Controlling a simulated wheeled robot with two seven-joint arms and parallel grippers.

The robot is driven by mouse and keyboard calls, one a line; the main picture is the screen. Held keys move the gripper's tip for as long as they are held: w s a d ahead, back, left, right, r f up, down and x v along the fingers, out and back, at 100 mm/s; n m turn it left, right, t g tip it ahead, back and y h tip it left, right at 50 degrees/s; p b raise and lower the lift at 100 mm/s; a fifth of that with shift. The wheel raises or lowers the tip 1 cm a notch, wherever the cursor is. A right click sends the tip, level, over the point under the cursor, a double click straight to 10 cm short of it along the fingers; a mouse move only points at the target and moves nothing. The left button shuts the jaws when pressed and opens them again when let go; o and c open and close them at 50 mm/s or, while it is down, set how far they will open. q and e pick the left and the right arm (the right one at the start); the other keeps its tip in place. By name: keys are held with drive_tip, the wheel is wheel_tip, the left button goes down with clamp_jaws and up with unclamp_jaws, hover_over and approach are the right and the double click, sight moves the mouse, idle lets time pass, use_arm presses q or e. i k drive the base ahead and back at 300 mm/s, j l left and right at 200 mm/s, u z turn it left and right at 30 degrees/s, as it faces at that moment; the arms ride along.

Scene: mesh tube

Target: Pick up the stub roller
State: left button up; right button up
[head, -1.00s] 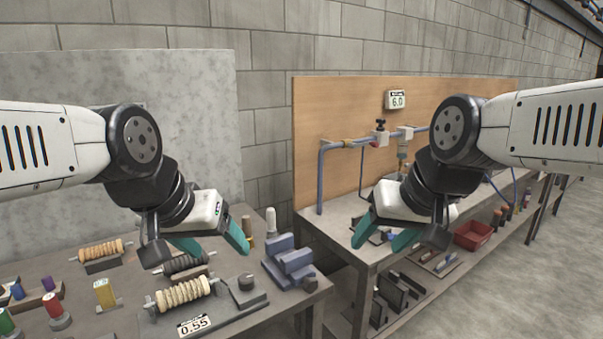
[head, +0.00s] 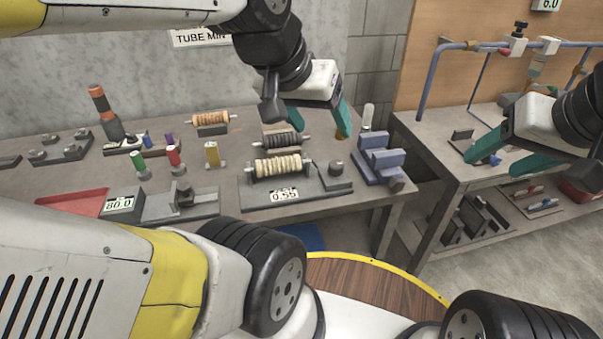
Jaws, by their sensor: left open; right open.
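Three ribbed rollers show on the left table: a tan-orange one (head: 210,120) on a dark stand at the back, a dark grey one (head: 281,140) on its stand, and a cream one (head: 278,167) lying across a grey fixture with a "0.55" display. I cannot tell which of them is the stub roller. My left gripper (head: 318,126) is open and empty, in the air over the right part of this table, up and right of the dark and cream rollers in the picture. My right gripper (head: 508,157) is open and empty in front of the right bench, far from the rollers.
Blue blocks (head: 380,158) and a pale upright cylinder (head: 367,115) stand at the table's right end. Small coloured pegs, a yellow block (head: 212,153), a red tray (head: 70,202) and an "80.0" display (head: 122,204) are to the left. A gap separates the table from the right bench (head: 440,150).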

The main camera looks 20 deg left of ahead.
sight(283, 165)
drive_tip(key=u, duration=1.15)
drive_tip(key=i+l, duration=0.05)
drive_tip(key=l, duration=0.05)
